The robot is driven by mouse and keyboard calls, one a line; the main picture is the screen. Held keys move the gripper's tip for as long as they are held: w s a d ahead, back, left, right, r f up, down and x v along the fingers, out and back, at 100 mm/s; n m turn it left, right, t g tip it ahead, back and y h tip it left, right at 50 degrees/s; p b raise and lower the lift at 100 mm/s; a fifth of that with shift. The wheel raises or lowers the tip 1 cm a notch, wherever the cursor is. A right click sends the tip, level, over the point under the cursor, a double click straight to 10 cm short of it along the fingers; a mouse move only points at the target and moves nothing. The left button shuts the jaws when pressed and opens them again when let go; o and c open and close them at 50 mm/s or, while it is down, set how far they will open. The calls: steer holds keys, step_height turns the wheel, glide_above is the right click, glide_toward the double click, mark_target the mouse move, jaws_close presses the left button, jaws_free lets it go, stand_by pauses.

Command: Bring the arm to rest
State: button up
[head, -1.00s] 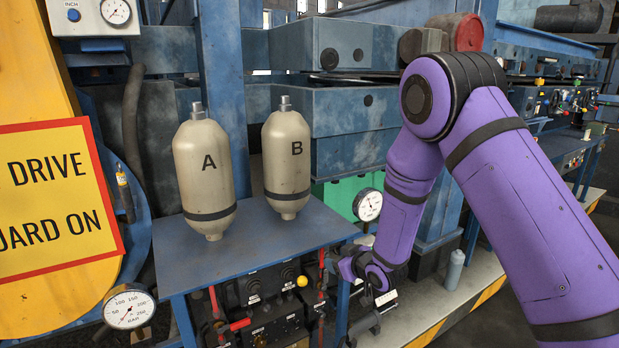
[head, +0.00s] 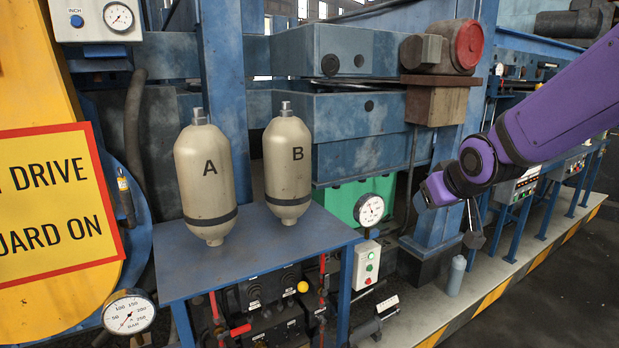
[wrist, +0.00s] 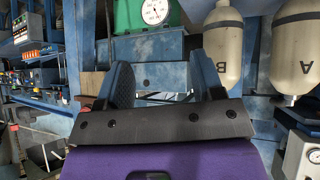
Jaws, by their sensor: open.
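My gripper shows in the wrist view with its two dark fingers apart and nothing between them (wrist: 165,80). In the head view my purple arm comes in from the right edge, with its wrist (head: 445,188) in front of the blue machine column. The fingers cannot be made out clearly there. The gripper is right of the table and apart from the two bottles. The wrist view is upside down.
Bottle A (head: 206,175) and bottle B (head: 288,165) stand on the blue table (head: 270,255). A gauge (head: 369,209) and a switch box (head: 367,262) are right of the table. A small grey cylinder (head: 456,276) stands on the ledge. The floor at lower right (head: 560,290) is clear.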

steer(key=s+d+r+m+g, duration=0.1)
steer(key=s+d+r+g, duration=0.1)
steer(key=s, duration=1.1)
steer(key=s+d+r+m+g+h, duration=0.1)
steer(key=s+d+r+m, duration=0.1)
steer(key=s, duration=1.1)
step_height(320, 180, up, 2)
steer(key=shift+s+d+r+g, duration=0.1)
steer(key=shift+s+d+g, duration=0.25)
steer(key=shift+d, duration=0.2)
